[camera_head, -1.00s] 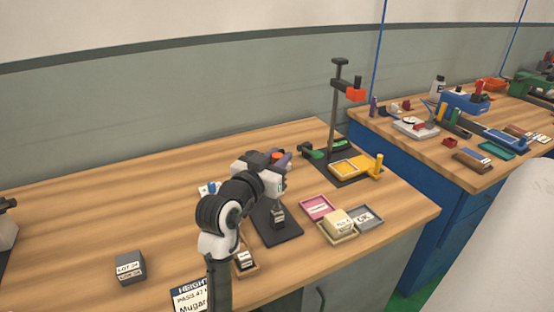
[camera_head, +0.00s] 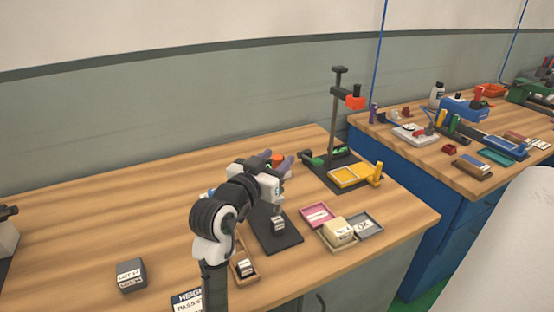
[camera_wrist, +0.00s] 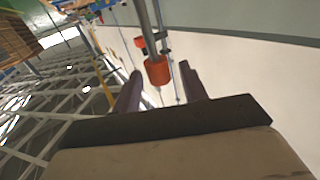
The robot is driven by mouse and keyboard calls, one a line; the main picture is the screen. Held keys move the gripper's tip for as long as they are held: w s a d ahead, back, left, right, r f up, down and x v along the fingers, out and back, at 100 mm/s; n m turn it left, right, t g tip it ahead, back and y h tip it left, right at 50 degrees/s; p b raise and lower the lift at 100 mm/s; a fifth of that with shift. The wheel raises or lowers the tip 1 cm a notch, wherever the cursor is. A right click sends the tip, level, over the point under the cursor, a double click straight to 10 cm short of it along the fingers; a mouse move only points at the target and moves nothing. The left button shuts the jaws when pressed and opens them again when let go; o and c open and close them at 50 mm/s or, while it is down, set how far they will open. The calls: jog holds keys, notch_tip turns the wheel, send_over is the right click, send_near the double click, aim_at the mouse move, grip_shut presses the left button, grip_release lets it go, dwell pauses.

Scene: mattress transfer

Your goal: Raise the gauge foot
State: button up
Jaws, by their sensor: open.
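A gauge stands on a dark base plate (camera_head: 277,230), with an orange-red part (camera_head: 278,160) at its top. A small labelled block (camera_head: 278,223) sits on the plate. My gripper (camera_head: 284,164) is open, its dark purple fingers at the height of the orange-red part. In the wrist view, an orange cylinder (camera_wrist: 158,70) on a grey post (camera_wrist: 145,18) appears between the two fingertips (camera_wrist: 161,76); contact cannot be told. My wrist and arm hide much of the gauge in the head view, and its foot is not clearly seen.
A tall black stand (camera_head: 335,120) with a red block rises behind right, beside a yellow tray (camera_head: 350,176). Pink (camera_head: 317,215), cream and grey trays lie right. A wooden tray (camera_head: 243,268) is near the arm. A grey block (camera_head: 131,275) stands left; the back left is bare.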

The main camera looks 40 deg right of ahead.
jog(key=b+v, duration=0.3)
jog(key=v, duration=0.9)
jog(key=shift+a, duration=0.3)
jog(key=shift+s, duration=0.1)
